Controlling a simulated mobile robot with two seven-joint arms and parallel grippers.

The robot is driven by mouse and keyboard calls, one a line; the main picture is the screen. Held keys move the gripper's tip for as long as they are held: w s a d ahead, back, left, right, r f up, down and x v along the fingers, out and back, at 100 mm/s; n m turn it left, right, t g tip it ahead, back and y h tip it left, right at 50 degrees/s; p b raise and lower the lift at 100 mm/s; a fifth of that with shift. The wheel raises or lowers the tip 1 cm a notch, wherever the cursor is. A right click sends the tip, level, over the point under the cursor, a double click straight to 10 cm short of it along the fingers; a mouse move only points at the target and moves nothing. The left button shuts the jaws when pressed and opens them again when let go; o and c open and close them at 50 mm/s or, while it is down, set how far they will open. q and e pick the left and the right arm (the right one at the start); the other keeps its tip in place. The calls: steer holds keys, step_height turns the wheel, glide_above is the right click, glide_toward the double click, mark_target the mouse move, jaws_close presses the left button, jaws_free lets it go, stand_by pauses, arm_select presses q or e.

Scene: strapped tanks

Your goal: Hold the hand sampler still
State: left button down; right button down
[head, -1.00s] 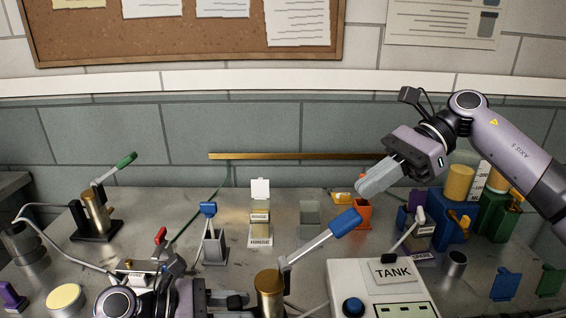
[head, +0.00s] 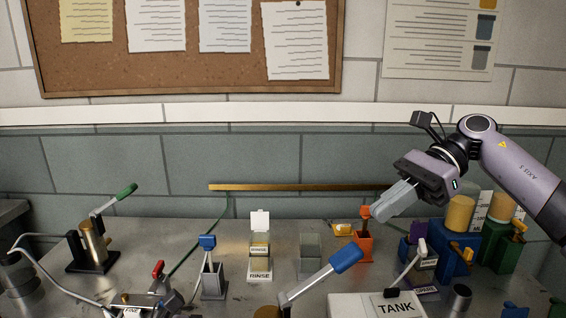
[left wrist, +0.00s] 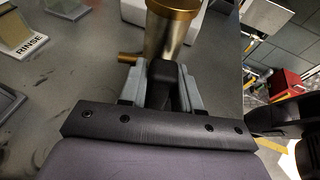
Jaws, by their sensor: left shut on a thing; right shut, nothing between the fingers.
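The hand sampler, a brass-topped cylinder (left wrist: 172,25) with a black grip, stands in front of my left gripper (left wrist: 165,85) in the left wrist view. That gripper is shut on the black grip. In the head view only the top of the cylinder (head: 268,312) shows at the bottom edge, with a lever ending in a blue handle (head: 347,257) slanting up to the right. The left gripper's fingers are out of the head view. My right gripper (head: 380,211) is shut and empty, in the air by the orange holder (head: 363,247).
A white box marked TANK (head: 370,308) is close right of the lever. A RINSE container (head: 260,260) and a grey stand with a blue top (head: 212,275) are behind. Blue (head: 455,255) and green tanks (head: 497,245) crowd the right. A green-handled device (head: 95,245) stands left.

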mark_target(355, 247)
steer(key=shift+d+f+x, duration=0.1)
steer(key=shift+f+x, duration=0.05)
steer(key=shift+x, duration=1)
steer(key=shift+d+f+x, duration=0.1)
steer(key=shift+f+x, duration=0.1)
steer(key=shift+x, duration=1)
steer(key=shift+d+f+x, duration=0.1)
steer(key=shift+f+x, duration=0.05)
steer(key=shift+x, duration=1)
